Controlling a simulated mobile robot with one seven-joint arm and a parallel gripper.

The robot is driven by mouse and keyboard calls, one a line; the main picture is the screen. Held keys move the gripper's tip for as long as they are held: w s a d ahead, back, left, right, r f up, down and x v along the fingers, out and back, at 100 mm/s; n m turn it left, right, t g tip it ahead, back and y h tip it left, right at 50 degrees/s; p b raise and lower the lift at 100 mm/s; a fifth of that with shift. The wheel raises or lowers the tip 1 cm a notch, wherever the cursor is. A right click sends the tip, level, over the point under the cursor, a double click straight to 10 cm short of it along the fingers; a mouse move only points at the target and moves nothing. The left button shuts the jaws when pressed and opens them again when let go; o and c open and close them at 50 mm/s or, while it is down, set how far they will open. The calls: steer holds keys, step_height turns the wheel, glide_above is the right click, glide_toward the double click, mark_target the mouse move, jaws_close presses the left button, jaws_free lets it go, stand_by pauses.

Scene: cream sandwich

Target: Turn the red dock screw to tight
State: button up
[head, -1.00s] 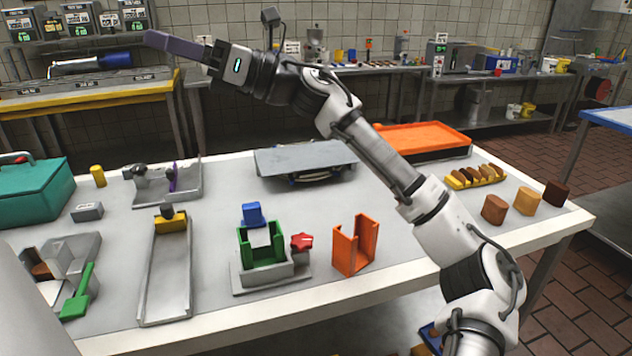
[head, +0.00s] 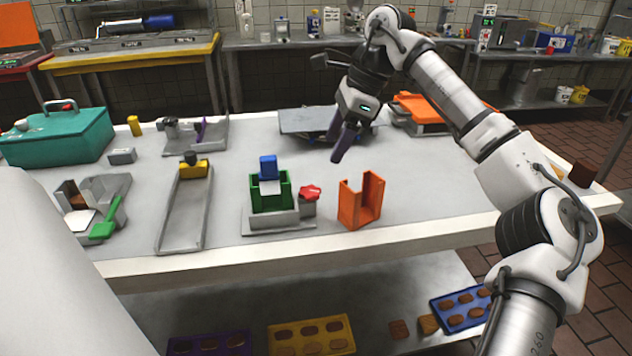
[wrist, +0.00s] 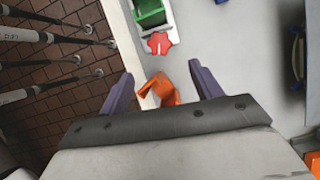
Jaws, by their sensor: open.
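The red dock screw (head: 310,192) is a star-shaped knob on the right side of the grey dock (head: 272,222). The dock holds a green U-shaped holder (head: 286,190) with a blue-topped piece (head: 268,166) in it. In the wrist view the red screw (wrist: 159,43) lies ahead of the fingers, with a pale line on its face. My gripper (head: 343,147) has purple fingers and points down, above and to the right of the screw and apart from it. It is open and empty; the wrist view shows both fingers spread wide (wrist: 162,84).
An orange U-shaped bracket (head: 360,202) stands right of the screw, between the fingers in the wrist view but below them. A grey plate (head: 305,121) stands behind. A grey tray (head: 183,225) and teal box (head: 58,137) are left.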

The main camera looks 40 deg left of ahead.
mark_target(311, 190)
steer(key=x, duration=1)
steer(key=shift+s+a+f+p, duration=0.15)
steer(key=shift+f+p, duration=0.05)
steer(key=shift+p, duration=0.1)
steer(key=c, duration=1)
steer(key=shift+o, duration=0.2)
